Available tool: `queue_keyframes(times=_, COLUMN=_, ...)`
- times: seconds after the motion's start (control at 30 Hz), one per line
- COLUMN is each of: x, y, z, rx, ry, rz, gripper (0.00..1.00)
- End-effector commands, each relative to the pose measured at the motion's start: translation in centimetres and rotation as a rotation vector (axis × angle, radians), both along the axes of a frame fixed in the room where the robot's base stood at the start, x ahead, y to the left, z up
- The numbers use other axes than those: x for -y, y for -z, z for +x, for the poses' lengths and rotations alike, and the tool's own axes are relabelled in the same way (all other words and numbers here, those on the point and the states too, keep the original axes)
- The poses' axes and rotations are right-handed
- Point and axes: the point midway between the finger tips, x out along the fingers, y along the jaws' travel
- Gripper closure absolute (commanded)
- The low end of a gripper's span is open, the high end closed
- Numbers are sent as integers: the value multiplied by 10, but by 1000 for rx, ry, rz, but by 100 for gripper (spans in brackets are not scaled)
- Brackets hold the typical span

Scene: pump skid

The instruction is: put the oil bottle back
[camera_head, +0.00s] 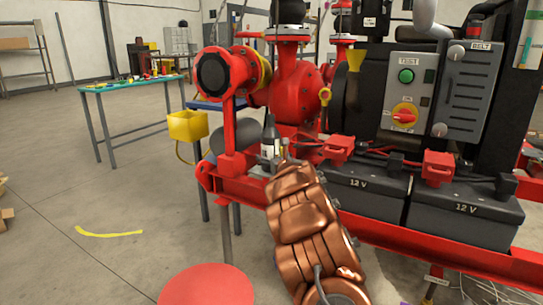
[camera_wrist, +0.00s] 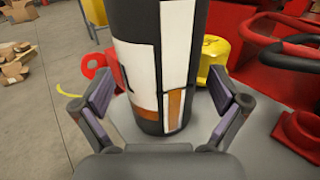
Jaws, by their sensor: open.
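The oil bottle (camera_head: 270,136) shows in the head view as a dark bottle with a pale label, upright beside the red pump, just beyond the end of my copper-coloured arm. In the wrist view the bottle (camera_wrist: 187,60) is large and close, dark with a white and orange label, standing on a grey surface (camera_wrist: 262,135). Its top is cut off there. My gripper (camera_wrist: 158,104) is open, with one finger on each side of the bottle's lower part. Gaps show between the pads and the bottle. In the head view the fingers are mostly hidden by my arm.
A red cone-like part (camera_wrist: 298,132) is at right. The red pump (camera_head: 300,90) and black batteries (camera_head: 365,195) crowd the right. A workbench (camera_head: 130,84) stands left; floor between is mostly clear.

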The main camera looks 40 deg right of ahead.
Motion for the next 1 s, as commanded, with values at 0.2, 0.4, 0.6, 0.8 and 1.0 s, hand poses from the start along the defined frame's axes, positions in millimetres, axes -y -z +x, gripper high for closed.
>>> queue_keyframes(times=0.2, x=-8, y=0, z=-23, rx=-2, ry=3, rz=0, gripper=2)
queue_keyframes(times=0.4, x=-18, y=1, z=-44, rx=-4, ry=3, rz=0, gripper=2)
queue_keyframes(times=0.6, x=-28, y=-1, z=-67, rx=-4, ry=4, rz=-1, gripper=2)
queue_keyframes(times=0.8, x=-37, y=1, z=-87, rx=-4, ry=3, rz=1, gripper=2)
queue_keyframes(times=1.0, x=-43, y=-1, z=-100, rx=0, ry=1, rz=-2, gripper=2)
